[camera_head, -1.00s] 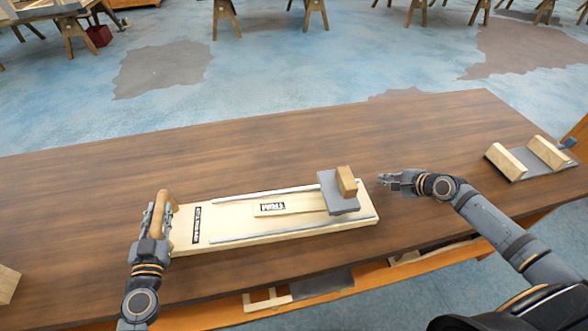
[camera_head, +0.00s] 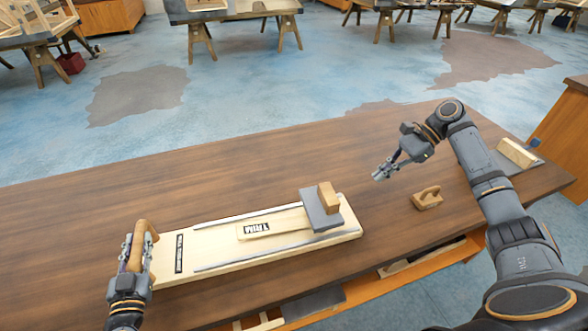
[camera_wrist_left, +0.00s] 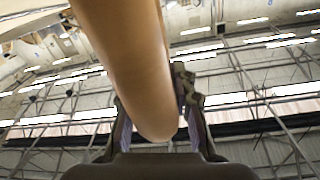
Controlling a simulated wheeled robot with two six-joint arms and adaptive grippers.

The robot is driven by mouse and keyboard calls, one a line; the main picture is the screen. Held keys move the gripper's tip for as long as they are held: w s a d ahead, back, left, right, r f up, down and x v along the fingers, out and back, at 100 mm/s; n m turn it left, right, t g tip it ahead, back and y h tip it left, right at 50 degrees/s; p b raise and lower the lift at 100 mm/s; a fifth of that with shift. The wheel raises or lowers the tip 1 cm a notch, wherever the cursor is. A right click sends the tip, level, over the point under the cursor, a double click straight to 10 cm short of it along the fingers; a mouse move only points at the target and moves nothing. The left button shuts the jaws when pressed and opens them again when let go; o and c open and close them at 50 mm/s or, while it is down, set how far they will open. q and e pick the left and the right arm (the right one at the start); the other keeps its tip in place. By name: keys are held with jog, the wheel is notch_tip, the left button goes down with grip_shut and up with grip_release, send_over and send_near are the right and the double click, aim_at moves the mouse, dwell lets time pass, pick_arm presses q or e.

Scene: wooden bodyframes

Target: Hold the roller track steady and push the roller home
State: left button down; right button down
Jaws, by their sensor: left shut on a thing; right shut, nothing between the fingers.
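The roller track (camera_head: 215,262) is a pale wooden board with two grey rails, lying flat on the table. A grey plate with a wooden block, seemingly the roller (camera_head: 322,208), sits at its right end. A labelled wooden strip (camera_head: 262,228) lies between the rails, to the plate's left. My left gripper (camera_head: 132,252) is shut on the wooden handle (camera_head: 145,238) at the track's left end; the handle also fills the left wrist view (camera_wrist_left: 130,60). My right gripper (camera_head: 382,174) is shut and empty, raised above the table to the right of the track.
A small wooden piece with a handle (camera_head: 427,198) lies on the table (camera_head: 130,190) below my right arm. A grey-based wooden fixture (camera_head: 517,152) is at the far right, partly hidden by that arm. The table behind the track is clear.

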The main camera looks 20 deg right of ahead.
jog(key=x, duration=0.9)
jog(key=a, duration=0.2)
jog(key=shift+a, duration=0.3)
jog(key=shift+w+a+r, duration=0.1)
jog(key=shift+a, duration=0.5)
jog(key=a, duration=1.8)
jog(key=shift+w+a, duration=0.15)
jog(key=shift+w, duration=0.25)
pick_arm(q)
jog(key=shift+d, duration=0.15)
pick_arm(e)
jog(key=shift+a+r, duration=0.1)
jog(key=shift+a, duration=0.3)
pick_arm(q)
jog(key=shift+r, duration=0.1)
